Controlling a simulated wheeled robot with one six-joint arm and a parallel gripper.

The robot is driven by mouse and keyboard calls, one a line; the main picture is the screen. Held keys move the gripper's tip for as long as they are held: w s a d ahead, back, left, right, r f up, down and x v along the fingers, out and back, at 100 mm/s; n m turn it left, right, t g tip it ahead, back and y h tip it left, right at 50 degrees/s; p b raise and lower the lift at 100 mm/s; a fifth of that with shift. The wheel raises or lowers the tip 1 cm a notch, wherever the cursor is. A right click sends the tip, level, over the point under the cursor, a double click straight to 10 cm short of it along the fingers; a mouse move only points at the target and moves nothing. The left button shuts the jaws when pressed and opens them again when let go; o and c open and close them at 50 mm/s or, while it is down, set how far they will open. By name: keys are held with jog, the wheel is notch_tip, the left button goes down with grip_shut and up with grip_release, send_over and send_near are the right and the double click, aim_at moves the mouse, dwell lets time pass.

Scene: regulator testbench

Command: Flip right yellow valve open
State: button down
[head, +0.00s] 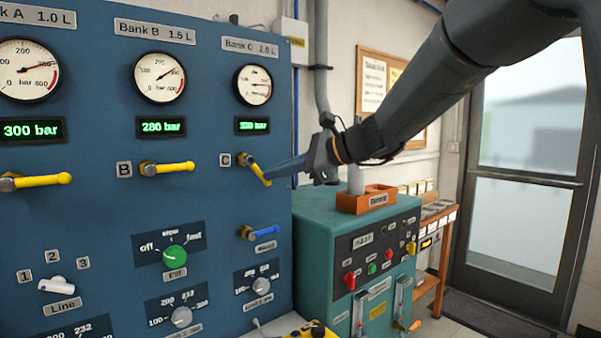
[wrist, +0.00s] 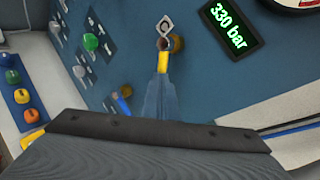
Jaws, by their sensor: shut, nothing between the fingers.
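The right yellow valve, labelled C (head: 257,170), is on the blue panel under Bank C. Its yellow handle slants down to the right, while the handles of valve B (head: 168,168) and the left valve (head: 36,181) lie about level. My gripper (head: 275,170) is shut, with its tips at the lower end of handle C, touching it or very near. In the wrist view the shut fingers (wrist: 162,98) reach up to the yellow handle (wrist: 163,62), whose far end meets the valve stem. The fingers hide part of the handle.
A blue-handled valve (head: 262,233) is on the panel below valve C. A teal cabinet (head: 335,218) with an orange tray (head: 366,200) stands right of the panel, below my arm. A glass door (head: 525,170) is at the far right.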

jog(key=f+m+y, duration=0.1)
jog(key=s+a+f+m+y+b, duration=0.1)
jog(key=m+y, duration=0.1)
jog(key=shift+a+m+g+b, duration=0.1)
jog(key=shift+m+g+b, duration=0.2)
jog(key=b+v, duration=0.1)
jog(key=v, duration=1.3)
jog(key=shift+s+r, duration=0.1)
jog(key=shift+r, duration=0.05)
